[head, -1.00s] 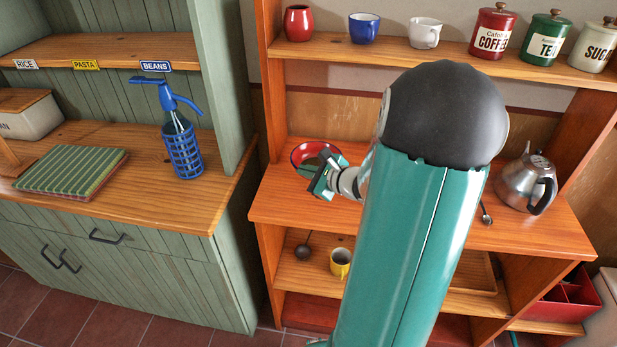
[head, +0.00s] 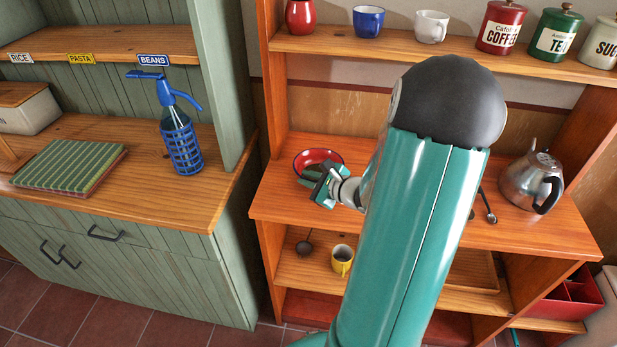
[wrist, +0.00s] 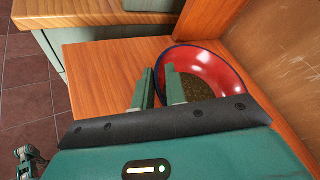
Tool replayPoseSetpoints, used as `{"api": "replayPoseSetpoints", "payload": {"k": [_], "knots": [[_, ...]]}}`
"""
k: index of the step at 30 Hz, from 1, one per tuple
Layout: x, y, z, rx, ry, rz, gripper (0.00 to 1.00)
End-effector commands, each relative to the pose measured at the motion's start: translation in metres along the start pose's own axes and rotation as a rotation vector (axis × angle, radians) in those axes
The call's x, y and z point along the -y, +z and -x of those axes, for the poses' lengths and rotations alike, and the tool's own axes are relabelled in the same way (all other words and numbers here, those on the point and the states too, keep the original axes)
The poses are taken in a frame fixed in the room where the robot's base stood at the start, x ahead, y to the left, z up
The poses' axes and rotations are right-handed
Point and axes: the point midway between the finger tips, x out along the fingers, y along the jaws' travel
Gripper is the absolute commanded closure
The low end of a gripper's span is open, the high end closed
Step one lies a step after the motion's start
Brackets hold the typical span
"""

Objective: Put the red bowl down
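The red bowl (head: 322,155), red inside with a dark blue rim and a dark patterned bottom, sits about level on the wooden counter at its left end. My gripper (head: 323,180) is at the bowl's near side, low over the counter. In the wrist view my gripper (wrist: 160,78) has its two green fingers apart with a gap between them. The right finger overlaps the bowl's inside and the left one is outside it. The near rim is partly hidden by the fingers.
The counter (head: 400,210) is partly hidden by my arm. A steel kettle (head: 532,180) stands at its right end, with small spoons (head: 489,207) beside my arm. A shelf with mugs and canisters runs above. A yellow mug (head: 342,260) stands on the shelf below.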

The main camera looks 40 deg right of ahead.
Motion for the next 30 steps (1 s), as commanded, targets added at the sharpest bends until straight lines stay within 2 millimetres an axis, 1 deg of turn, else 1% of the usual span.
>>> {"api": "replayPoseSetpoints", "payload": {"k": [11,14,17,24,27,30], "knots": [[0.002,0.001,0.000,0.000,-0.001,0.001,0.75],[0.004,0.001,0.007,-0.002,-0.002,0.002,0.75],[0.004,0.001,0.022,-0.003,-0.004,0.002,0.75],[0.004,0.002,0.075,-0.003,-0.005,0.002,0.75],[0.003,0.002,0.094,-0.003,-0.003,0.002,0.75],[0.004,0.002,0.108,-0.002,-0.003,0.002,0.75]]}}
